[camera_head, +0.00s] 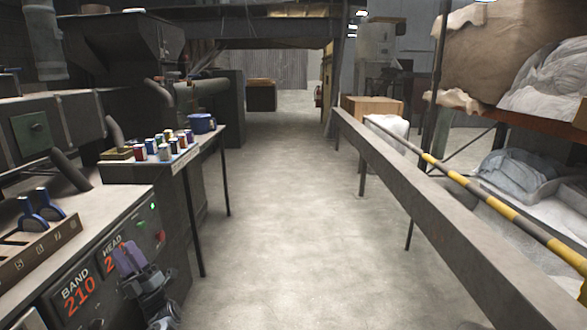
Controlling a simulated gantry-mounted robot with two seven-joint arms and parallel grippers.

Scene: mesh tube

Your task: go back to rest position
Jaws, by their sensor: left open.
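My left gripper (128,252) shows at the bottom left of the head view, its purple-grey fingers pointing up. It is open and nothing shows between its fingers. It is in front of the machine's control panel (145,222) and partly covers the red digits under the word HEAD. My right gripper is not in view.
Two blue-edged levers (40,208) stand on the machine at left. Behind is a small table (130,172) with several coloured spools or cans and a blue mug (202,122). A long metal rail (430,207) and a yellow-black bar (500,208) run along the right. The middle floor is clear.

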